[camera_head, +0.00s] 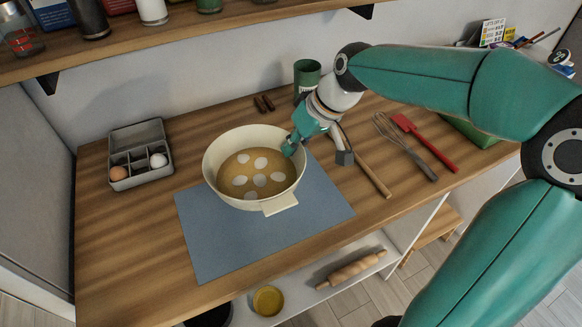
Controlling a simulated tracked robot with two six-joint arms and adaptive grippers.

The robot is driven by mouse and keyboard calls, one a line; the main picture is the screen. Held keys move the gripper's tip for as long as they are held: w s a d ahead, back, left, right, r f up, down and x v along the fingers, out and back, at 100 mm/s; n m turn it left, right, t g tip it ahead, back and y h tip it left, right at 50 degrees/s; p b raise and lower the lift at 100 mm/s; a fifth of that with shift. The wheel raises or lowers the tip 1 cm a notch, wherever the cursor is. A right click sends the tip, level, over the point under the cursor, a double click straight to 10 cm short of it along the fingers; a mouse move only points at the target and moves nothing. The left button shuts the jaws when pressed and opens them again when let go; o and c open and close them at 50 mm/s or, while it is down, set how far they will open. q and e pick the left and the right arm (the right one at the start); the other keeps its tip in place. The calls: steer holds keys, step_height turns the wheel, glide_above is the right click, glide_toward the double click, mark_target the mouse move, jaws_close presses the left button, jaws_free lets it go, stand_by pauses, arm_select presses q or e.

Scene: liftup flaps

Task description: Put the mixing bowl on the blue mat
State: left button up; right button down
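The cream mixing bowl (225,187), with tan batter and several pale round spots inside, is upright over the back part of the blue mat (225,250). Its handle tab points to the front. I cannot tell whether its base rests fully on the mat. My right gripper (290,146) reaches down to the bowl's right rim, with a fingertip at the inner side of the rim. Its other finger is not clear, so I cannot tell whether it is shut on the rim. My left gripper is out of view.
An egg box (150,176) stands at the left and a green can (306,74) at the back. A wooden-handled tool (368,170), a whisk (405,145) and a red spatula (425,140) lie at the right. A shelf (180,45) overhangs the back left. The mat's front is bare.

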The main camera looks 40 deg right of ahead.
mark_target(292, 166)
steer(key=shift+f, duration=3)
steer(key=shift+f+b, duration=0.1)
steer(key=shift+b, duration=0.25)
steer(key=c, duration=1.3)
jaws_free()
steer(key=v, duration=1.2)
steer(key=shift+s+d+p, duration=0.1)
steer(key=shift+p, duration=0.25)
